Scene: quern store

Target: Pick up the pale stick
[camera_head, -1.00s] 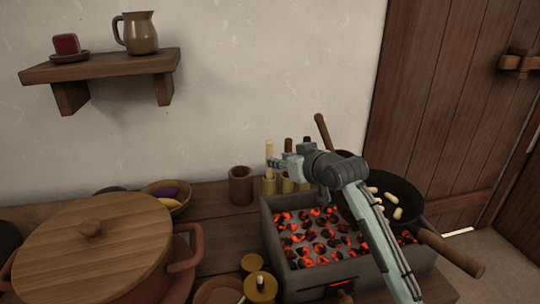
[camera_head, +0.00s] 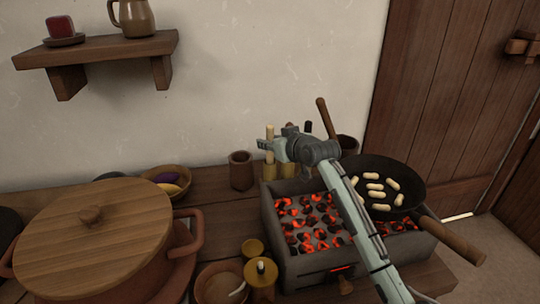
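The pale stick (camera_head: 269,131) stands upright in a small yellowish holder (camera_head: 270,171) on the wooden counter, near the wall. My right gripper (camera_head: 264,144) is at the upper part of the stick, coming in from the right. Its fingertips overlap the stick in the picture, and the stick's top shows above them. I cannot tell whether the fingers are closed on it. Darker sticks stand to its right, partly hidden behind my gripper. My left gripper is not in view.
A brazier of glowing coals (camera_head: 310,222) lies under my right forearm. A pan (camera_head: 409,180) with several pale pieces sits on its right. A brown cup (camera_head: 241,171) stands left of the stick. A large lidded pot (camera_head: 95,240) fills the lower left.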

